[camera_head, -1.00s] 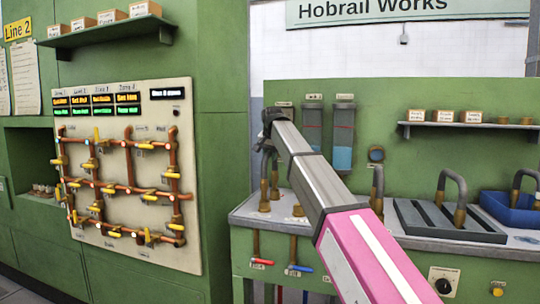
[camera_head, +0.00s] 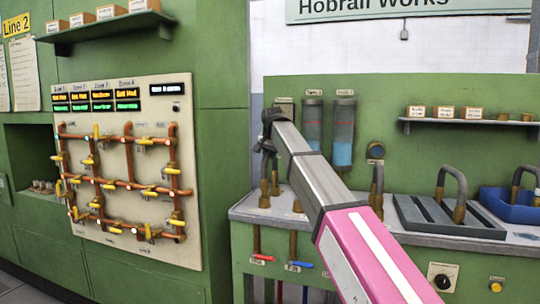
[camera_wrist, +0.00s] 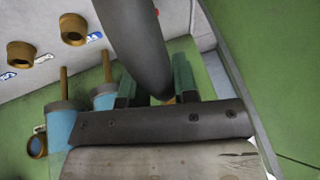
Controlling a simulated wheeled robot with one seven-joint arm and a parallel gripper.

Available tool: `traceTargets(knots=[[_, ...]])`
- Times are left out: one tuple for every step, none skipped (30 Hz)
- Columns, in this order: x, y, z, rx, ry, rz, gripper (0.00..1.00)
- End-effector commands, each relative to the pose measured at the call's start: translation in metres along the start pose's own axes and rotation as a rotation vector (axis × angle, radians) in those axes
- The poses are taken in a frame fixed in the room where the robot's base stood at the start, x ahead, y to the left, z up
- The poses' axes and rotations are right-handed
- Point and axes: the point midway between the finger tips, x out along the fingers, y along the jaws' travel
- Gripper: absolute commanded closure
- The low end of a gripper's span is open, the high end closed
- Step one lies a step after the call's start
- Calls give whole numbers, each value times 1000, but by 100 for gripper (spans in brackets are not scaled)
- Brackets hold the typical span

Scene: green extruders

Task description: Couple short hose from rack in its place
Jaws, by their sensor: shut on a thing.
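My gripper (camera_wrist: 156,92) shows in the wrist view, its green-padded fingers on either side of a dark grey hose (camera_wrist: 132,35). The hose runs up out of the wrist view, so its far end is not seen there. In the head view my arm ends near the two tanks, over the left part of the bench. A grey hose with brass ends (camera_head: 264,198) shows below it there; I cannot tell whether the ends touch the bench. Two brass sockets (camera_wrist: 74,30) (camera_wrist: 20,54) on the pale bench top show in the wrist view, apart from my gripper.
A dark slotted rack (camera_head: 425,217) with a bent grey hose (camera_head: 455,180) stands right on the bench (camera_head: 395,244). A blue bin (camera_head: 490,203) is beyond it. Two blue-filled tanks (camera_head: 342,150) hang behind my arm. A copper pipe panel (camera_head: 110,215) is left.

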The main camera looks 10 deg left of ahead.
Motion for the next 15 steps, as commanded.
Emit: traceTargets(knots=[[1, 0, 0, 0, 1, 0, 100], [1, 0, 0, 0, 1, 0, 100], [2, 0, 1, 0, 1, 0, 100], [2, 0, 1, 0, 1, 0, 100], [3, 0, 1, 0, 1, 0, 100], [3, 1, 1, 0, 1, 0, 100], [4, 1, 2, 0, 1, 0, 100], [4, 1, 2, 0, 1, 0, 100], [5, 1, 2, 0, 1, 0, 100], [5, 1, 2, 0, 1, 0, 100], [6, 1, 2, 0, 1, 0, 100], [6, 1, 3, 0, 1, 0, 100], [7, 1, 3, 0, 1, 0, 100], [7, 2, 3, 0, 1, 0, 100], [8, 2, 3, 0, 1, -1, 100]])
